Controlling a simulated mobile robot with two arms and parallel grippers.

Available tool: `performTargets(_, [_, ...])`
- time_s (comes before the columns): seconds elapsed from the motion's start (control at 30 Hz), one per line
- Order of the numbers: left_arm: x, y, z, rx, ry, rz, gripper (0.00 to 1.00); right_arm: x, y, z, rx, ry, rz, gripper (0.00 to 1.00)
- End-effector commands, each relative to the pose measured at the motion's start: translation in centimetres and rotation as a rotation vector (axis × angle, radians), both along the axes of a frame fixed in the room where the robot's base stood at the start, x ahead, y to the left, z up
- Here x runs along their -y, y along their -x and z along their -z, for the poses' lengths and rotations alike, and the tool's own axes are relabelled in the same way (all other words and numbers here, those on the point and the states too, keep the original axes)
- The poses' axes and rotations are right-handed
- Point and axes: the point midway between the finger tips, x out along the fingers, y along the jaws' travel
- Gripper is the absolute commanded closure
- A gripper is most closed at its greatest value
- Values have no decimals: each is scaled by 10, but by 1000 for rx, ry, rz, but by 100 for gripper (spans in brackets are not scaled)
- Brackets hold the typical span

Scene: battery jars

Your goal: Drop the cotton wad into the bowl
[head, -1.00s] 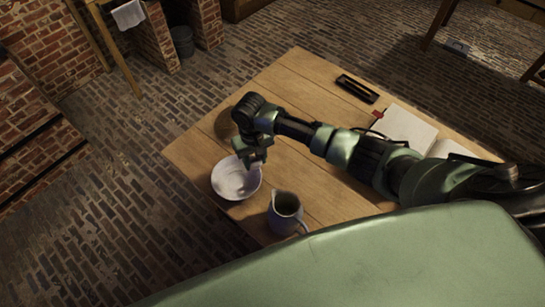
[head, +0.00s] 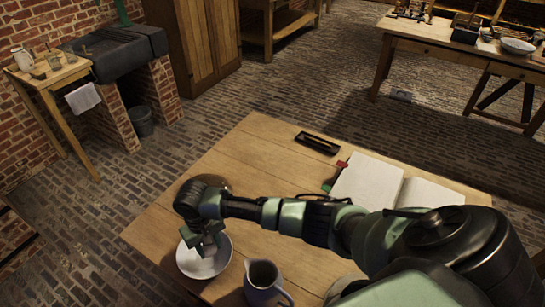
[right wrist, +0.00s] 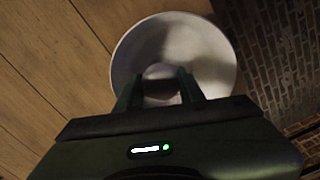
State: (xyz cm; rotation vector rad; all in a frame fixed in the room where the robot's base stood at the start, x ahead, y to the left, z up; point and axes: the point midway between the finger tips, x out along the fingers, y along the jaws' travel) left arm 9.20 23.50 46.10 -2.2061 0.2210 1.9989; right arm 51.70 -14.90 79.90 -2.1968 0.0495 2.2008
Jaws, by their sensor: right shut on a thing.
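The white bowl (head: 190,268) stands near the left front edge of the wooden table. It also shows in the right wrist view (right wrist: 205,45), below the fingers. My right gripper (head: 208,250) points down over the bowl. In the right wrist view its two fingers (right wrist: 160,88) are a little apart, with a pale rounded lump, the cotton wad (right wrist: 160,72), between their tips. The wad is small, shaded and partly hidden, and it is hard to set apart from the bowl behind it. My left gripper is not in view.
A grey-blue jug (head: 262,285) stands just right of the bowl. An open book (head: 370,185) and a black tray (head: 317,143) lie farther back on the table (head: 250,145). A round dark thing is partly hidden behind my right wrist. The table's left edge is close.

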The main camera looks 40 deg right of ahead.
Motion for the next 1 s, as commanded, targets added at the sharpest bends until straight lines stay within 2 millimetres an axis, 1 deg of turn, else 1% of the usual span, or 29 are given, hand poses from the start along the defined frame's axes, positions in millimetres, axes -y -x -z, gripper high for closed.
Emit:
performTargets(0.03, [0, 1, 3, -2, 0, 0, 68, 0, 0, 2, 1, 0, 0, 94])
performTargets(0.27, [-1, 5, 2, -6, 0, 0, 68, 0, 0, 1, 1, 0, 0, 94])
performTargets(0.3, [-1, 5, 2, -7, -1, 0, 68, 0, 0, 1, 1, 0, 0, 50])
performTargets(0.33, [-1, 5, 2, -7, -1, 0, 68, 0, 0, 1, 1, 0, 0, 42])
performTargets(0.37, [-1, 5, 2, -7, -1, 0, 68, 0, 0, 1, 1, 0, 0, 36])
performTargets(0.63, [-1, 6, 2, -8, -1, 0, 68, 0, 0, 1, 1, 0, 0, 36])
performTargets(0.73, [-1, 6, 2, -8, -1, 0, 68, 0, -1, -3, 2, -1, 0, 36])
performTargets(0.87, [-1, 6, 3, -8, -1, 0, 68, 0, -2, -19, 4, -2, 0, 36])
performTargets(1.0, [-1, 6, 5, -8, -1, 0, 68, 0, -2, -44, 5, -1, -1, 36])
